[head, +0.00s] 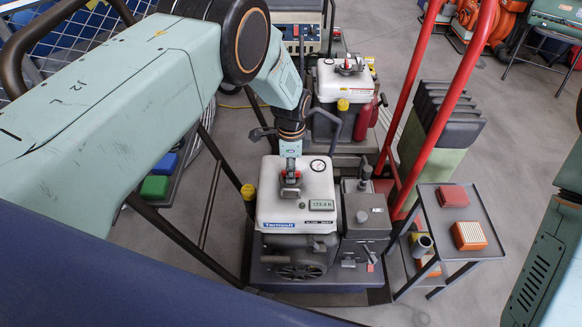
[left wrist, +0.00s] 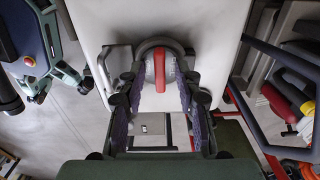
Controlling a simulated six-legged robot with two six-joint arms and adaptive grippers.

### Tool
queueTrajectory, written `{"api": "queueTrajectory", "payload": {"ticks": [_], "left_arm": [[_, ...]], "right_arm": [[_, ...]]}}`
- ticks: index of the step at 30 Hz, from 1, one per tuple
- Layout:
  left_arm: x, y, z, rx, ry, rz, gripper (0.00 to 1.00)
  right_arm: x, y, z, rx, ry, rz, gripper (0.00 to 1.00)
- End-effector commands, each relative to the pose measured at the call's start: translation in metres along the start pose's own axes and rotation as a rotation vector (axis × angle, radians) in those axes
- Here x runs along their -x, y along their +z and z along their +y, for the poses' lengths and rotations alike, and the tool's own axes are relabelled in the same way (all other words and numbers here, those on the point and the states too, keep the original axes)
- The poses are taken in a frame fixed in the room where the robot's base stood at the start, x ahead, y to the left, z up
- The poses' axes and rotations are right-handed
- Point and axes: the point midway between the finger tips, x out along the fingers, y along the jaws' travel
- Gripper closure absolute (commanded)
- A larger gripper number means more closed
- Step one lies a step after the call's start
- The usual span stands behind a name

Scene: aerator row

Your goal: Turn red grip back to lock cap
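The red grip (left wrist: 164,72) is a narrow bar across a round grey cap (left wrist: 150,70) on the white tank top. In the left wrist view it runs up and down the picture. My left gripper (left wrist: 161,78) is open, with one dark finger on each side of the cap and a gap between each finger and the red bar. In the head view my left gripper (head: 290,180) reaches down onto the cap of the white machine (head: 268,209) and hides much of it; a little red shows there. My right gripper is not in view.
The machine carries a gauge (head: 318,165), a display (head: 321,205) reading about 123.4 and a yellow knob (head: 248,192). A similar white unit (head: 335,84) stands behind. A red tube frame (head: 438,123) rises at the right, beside a small grey cart (head: 460,213).

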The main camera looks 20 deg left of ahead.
Motion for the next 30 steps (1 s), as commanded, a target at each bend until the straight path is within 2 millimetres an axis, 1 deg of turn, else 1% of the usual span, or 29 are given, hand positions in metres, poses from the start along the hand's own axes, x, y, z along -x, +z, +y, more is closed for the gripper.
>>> {"api": "queueTrajectory", "payload": {"ticks": [2,5,8,15,18,21,25,30], "left_arm": [[0.003,0.0,0.0,0.0,-0.001,0.0,0.66],[0.013,0.0,-0.001,0.0,-0.003,0.0,0.66],[0.03,0.0,-0.001,0.001,-0.002,0.0,0.66],[0.08,0.0,-0.001,-0.001,-0.003,0.0,0.66],[0.097,0.0,-0.001,0.0,-0.003,0.001,0.66],[0.109,0.0,0.0,0.0,-0.001,0.0,0.66],[0.118,0.0,0.0,0.0,-0.001,0.0,0.66],[0.12,0.0,0.0,-0.001,0.0,0.0,0.66]], "right_arm": [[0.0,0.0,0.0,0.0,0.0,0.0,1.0],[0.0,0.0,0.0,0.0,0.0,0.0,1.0],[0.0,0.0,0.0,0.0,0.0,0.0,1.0],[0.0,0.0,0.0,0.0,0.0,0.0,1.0],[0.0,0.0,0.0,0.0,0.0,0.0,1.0],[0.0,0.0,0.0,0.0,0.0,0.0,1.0],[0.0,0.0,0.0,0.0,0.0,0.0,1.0],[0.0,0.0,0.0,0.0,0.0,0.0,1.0]]}}
